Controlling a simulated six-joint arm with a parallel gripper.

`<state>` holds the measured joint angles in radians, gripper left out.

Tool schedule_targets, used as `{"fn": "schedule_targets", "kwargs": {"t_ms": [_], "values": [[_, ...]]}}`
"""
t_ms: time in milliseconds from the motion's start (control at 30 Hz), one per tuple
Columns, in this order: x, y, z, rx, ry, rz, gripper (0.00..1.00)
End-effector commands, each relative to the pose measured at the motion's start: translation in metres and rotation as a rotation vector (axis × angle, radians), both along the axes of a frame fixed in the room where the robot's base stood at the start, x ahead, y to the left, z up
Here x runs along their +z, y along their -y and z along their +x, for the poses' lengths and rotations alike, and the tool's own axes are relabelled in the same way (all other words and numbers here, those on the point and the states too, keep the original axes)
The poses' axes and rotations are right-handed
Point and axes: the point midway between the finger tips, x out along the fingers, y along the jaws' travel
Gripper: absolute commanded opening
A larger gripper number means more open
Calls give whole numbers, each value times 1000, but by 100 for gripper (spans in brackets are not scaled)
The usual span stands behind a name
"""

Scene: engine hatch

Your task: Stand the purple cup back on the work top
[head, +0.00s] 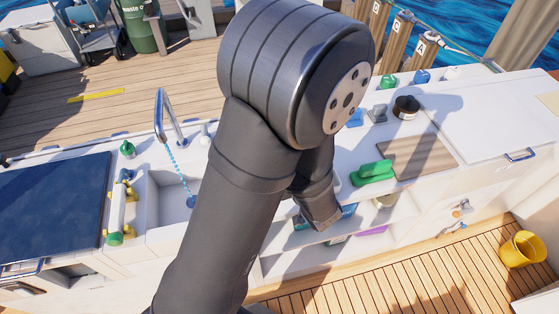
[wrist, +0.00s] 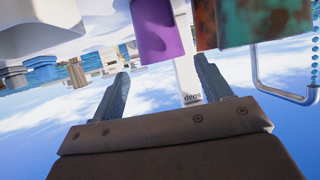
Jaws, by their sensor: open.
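In the wrist view, which looks upside down with sky at the bottom, the purple cup (wrist: 160,30) shows at the top middle, cut off by the frame edge. It lies ahead of my gripper (wrist: 162,75), roughly in line with the gap between the fingers. The fingers are apart, with nothing between them. In the head view, a purple patch (head: 372,230) shows low in the open shelf below the work top (head: 345,165); I cannot tell whether it is the cup. My arm hides my fingertips there.
A green object (head: 372,173) sits by a brown board (head: 418,157). A sink (head: 172,193) with a tall tap (head: 168,118) is left of my arm.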

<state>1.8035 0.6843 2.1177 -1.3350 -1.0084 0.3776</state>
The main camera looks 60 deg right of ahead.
Motion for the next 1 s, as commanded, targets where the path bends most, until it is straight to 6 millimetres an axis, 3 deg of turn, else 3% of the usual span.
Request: {"fn": "schedule_targets", "kwargs": {"t_ms": [200,467,767,1000], "values": [[11,-13,-18,-2,-1,-2,71],[13,-17,-22,1,-1,1,71],[12,-15,-20,2,-1,1,71],[0,-1,0,5,1,3,71]]}}
